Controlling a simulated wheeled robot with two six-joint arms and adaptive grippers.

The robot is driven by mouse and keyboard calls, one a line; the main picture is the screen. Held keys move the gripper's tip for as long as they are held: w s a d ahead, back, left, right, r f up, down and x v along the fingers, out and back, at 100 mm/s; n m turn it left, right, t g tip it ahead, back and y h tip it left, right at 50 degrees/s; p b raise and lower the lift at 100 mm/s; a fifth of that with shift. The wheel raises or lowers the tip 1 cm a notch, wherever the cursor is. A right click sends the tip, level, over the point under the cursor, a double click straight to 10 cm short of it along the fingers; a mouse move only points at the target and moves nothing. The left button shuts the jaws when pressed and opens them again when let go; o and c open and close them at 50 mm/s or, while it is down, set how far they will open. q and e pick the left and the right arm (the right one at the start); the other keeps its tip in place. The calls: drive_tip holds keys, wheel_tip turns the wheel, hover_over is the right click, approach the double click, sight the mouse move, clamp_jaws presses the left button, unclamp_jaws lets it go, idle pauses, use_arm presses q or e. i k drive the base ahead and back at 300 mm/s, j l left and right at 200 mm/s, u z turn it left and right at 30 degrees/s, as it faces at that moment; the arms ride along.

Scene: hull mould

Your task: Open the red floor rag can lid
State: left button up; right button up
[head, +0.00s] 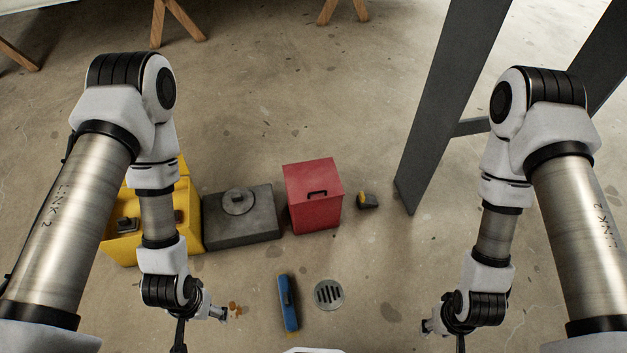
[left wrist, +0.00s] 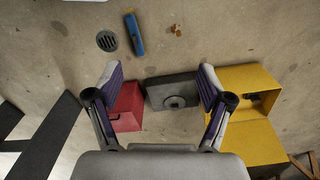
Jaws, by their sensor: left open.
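The red floor rag can (head: 316,213) is a box standing on the concrete floor. Its flat red lid (head: 312,175) looks shut, with a dark handle (head: 317,193) near its front edge. In the left wrist view the red can (left wrist: 127,107) is partly hidden behind a finger. My left gripper (left wrist: 161,78) is open and empty there, with its fingers spread above the floor boxes and touching none of them. In the head view my left wrist is left of and nearer than the can. My right gripper (head: 430,325) is at the lower right, small and unclear, away from the can.
A dark grey box (head: 258,225) with a round cap stands left of the can, beside a yellow box (head: 122,251). A small black-and-yellow object (head: 367,201) lies to the right. A blue tool (head: 289,303) and a floor drain (head: 328,294) are in front. A dark post (head: 437,130) stands right.

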sight(315, 179)
drive_tip(key=i+l, duration=0.1)
drive_tip(key=l, duration=0.2)
drive_tip(key=i+l+u, duration=0.1)
drive_tip(key=l, duration=0.2)
drive_tip(key=i+l, duration=0.15)
drive_tip(key=l, duration=0.15)
drive_tip(key=u, duration=1.5)
